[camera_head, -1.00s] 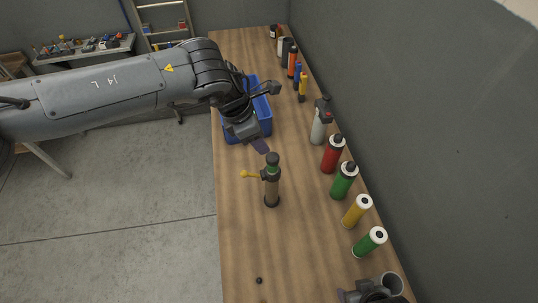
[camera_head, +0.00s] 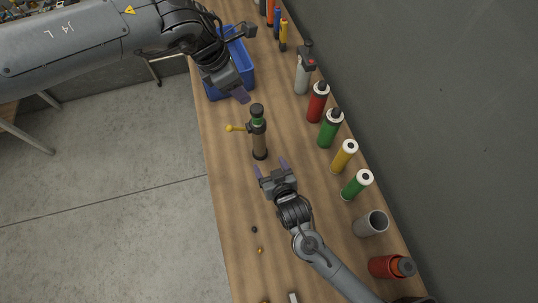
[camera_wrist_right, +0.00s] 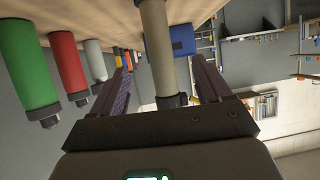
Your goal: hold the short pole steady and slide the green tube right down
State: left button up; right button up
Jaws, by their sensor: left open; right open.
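The short pole (camera_head: 260,143) stands upright on the workbench, tan with a dark foot and a side knob with a yellow end (camera_head: 231,128). The green tube (camera_head: 257,120) shows as a green band near its top, under a dark cap. My left gripper (camera_head: 242,95) is open, just up and left of the pole's top, apart from it. My right gripper (camera_head: 271,168) is open near the pole's foot. In the right wrist view, the pole (camera_wrist_right: 156,40) appears between the open fingers, touching neither; the green band is not visible there.
A row of bottles and tubes, including a red can (camera_head: 318,103), a green can (camera_head: 331,128) and a grey cup (camera_head: 371,223), lines the wall side. A blue bin (camera_head: 246,72) stands behind my left gripper. The bench's left side is mostly clear.

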aim_at(261, 141)
jog(key=shift+t, duration=0.3)
jog(key=w+a, duration=0.1)
jog(key=w, duration=0.3)
jog(key=w+a, duration=0.1)
jog(key=w, duration=0.3)
jog(key=w+a+f, duration=0.1)
jog(key=w, duration=0.3)
jog(key=shift+c, duration=0.3)
